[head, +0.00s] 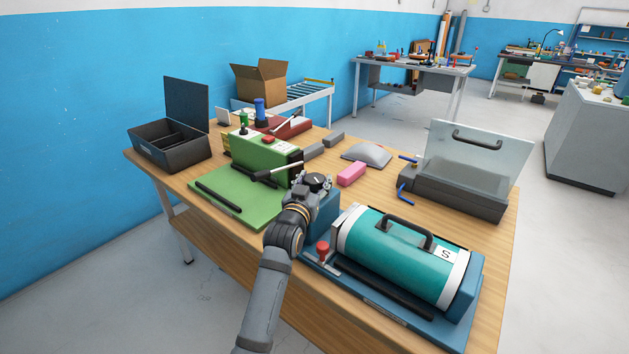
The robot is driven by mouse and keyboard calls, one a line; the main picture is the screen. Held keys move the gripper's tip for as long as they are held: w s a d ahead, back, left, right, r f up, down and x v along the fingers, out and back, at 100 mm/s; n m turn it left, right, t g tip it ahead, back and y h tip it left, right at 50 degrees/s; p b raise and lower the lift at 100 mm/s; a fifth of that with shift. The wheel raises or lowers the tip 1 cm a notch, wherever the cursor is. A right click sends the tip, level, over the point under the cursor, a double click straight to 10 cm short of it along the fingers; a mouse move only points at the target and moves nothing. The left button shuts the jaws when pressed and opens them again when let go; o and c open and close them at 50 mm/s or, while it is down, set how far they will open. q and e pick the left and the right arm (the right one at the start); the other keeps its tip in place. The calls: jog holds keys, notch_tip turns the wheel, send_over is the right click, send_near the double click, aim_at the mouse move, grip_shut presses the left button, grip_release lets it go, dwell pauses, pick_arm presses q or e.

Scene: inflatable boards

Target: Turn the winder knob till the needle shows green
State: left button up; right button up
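The teal drum (395,253) marked "S" lies on a blue base (462,318) at the front right of the table. A blue box (327,212) stands at its left end, with a dark round part (319,182) on top; I cannot tell whether this is the knob or a dial. A red knob-like part (323,250) stands at the front left of the base. My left gripper (302,183) is beside the dark round part, partly in front of the blue box. Its fingers are too small to read, and contact is unclear. No needle or green zone is readable. My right gripper is out of view.
A green machine (262,158) on a green base stands close on the left. A grey case with a raised clear lid (480,150) is at the right, and an open black box (170,142) at the far left.

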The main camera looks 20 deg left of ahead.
pick_arm(q)
jog(key=c, duration=0.4)
jog(key=shift+a+r+m+h+p, duration=0.1)
jog(key=shift+m+h+p, duration=0.25)
jog(key=shift+m+h, duration=0.25)
jog(key=shift+h, duration=0.5)
jog(key=shift+f+m+h+b, duration=0.2)
jog(key=shift+m+h+b, duration=0.2)
jog(key=shift+m+h, duration=0.1)
jog(key=m+h+b, duration=0.1)
jog(key=h+b, duration=0.1)
jog(key=m+g+h+b, duration=0.1)
jog(key=h+b, duration=0.1)
jog(key=b, duration=0.1)
jog(key=shift+f, duration=0.2)
jog(key=b, duration=0.1)
jog(key=m+g+h+b, duration=0.1)
jog(key=shift+r+m+h+b, duration=0.25)
jog(key=shift+m+h+b, duration=0.05)
jog(key=shift+r, duration=0.1)
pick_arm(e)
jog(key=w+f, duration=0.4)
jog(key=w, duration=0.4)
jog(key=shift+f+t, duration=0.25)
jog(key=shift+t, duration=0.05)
pick_arm(q)
jog(key=o, duration=1.2)
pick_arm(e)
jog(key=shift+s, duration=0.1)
